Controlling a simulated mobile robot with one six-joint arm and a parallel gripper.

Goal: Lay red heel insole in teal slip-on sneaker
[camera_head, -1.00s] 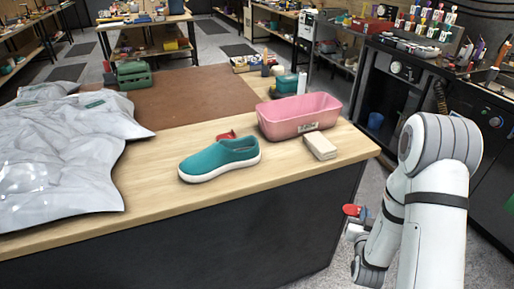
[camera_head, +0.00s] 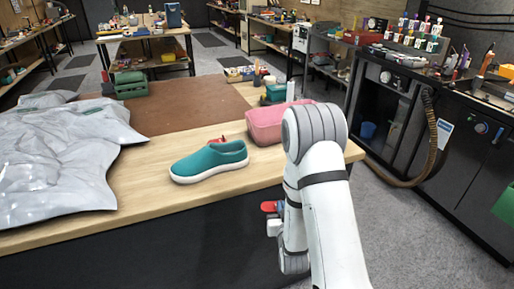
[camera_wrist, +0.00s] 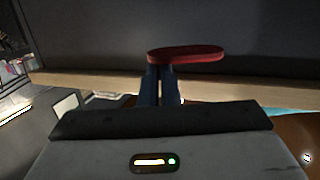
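The teal slip-on sneaker (camera_head: 209,160) with a white sole stands upright on the wooden worktable, toe to the left, its opening at the upper right. My gripper (camera_wrist: 160,80) is shut on the red heel insole (camera_wrist: 187,54), a flat rounded red pad across the fingertips. In the head view the red insole (camera_head: 269,206) shows at the left side of my arm, lower in the picture than the sneaker and in front of the table's dark front panel. It is apart from the sneaker.
A pink bin (camera_head: 267,124) stands behind the sneaker, partly hidden by my arm. A small red object (camera_head: 218,140) lies just behind the sneaker. Grey plastic bags (camera_head: 60,160) cover the table's left side. The tabletop in front of the sneaker is clear.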

